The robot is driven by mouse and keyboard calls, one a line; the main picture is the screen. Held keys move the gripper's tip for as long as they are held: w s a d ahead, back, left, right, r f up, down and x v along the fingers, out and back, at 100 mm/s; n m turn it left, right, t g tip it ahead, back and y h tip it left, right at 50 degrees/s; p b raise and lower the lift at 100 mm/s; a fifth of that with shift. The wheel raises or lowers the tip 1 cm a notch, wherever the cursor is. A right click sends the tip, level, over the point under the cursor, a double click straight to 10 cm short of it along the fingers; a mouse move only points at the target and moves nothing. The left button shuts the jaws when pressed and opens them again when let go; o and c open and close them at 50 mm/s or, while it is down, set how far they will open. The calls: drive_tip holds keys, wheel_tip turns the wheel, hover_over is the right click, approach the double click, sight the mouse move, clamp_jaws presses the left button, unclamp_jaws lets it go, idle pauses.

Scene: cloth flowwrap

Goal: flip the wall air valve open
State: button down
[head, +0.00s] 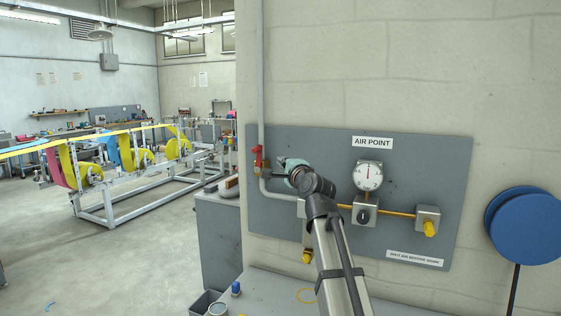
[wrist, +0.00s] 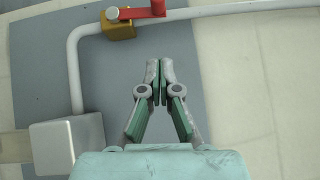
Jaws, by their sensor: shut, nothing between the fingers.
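The wall air valve has a red handle (head: 257,157) on the vertical pipe at the left edge of the grey air panel. In the wrist view the red handle (wrist: 140,13) is at the top edge, over a brass body (wrist: 119,30). The handle appears to lie roughly along the pipe. My gripper (wrist: 160,68) is shut and empty, its fingertips together below the handle in the picture and apart from it. In the head view my gripper (head: 281,161) is just right of the valve, in front of the panel; my arm hides part of the panel.
The grey panel (head: 300,142) also carries a gauge (head: 368,176), a yellow pipe run and a grey block with a brass fitting (head: 428,222). A blue disc (head: 524,225) hangs at right. A bench with small items stands below. The pipe (wrist: 75,75) bends beside my gripper.

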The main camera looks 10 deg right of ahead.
sight(258, 148)
drive_tip(key=shift+w+a+r+p, duration=0.15)
drive_tip(key=shift+w+a+p, duration=0.5)
drive_tip(key=shift+w, duration=1.05)
drive_tip(key=shift+w+a+r+p, duration=0.2)
drive_tip(key=shift+w+a+p, duration=0.45)
drive_tip(key=shift+w, duration=1)
drive_tip(key=shift+w+a+r+p, duration=0.15)
drive_tip(key=shift+w+a+p, duration=0.2)
drive_tip(key=shift+w+a, duration=1)
drive_tip(key=shift+w+d, duration=0.35)
drive_tip(key=shift+d, duration=0.05)
drive_tip(key=shift+w+a+r+p, duration=0.45)
drive_tip(key=shift+w+a+p, duration=0.05)
drive_tip(key=shift+a+p, duration=0.15)
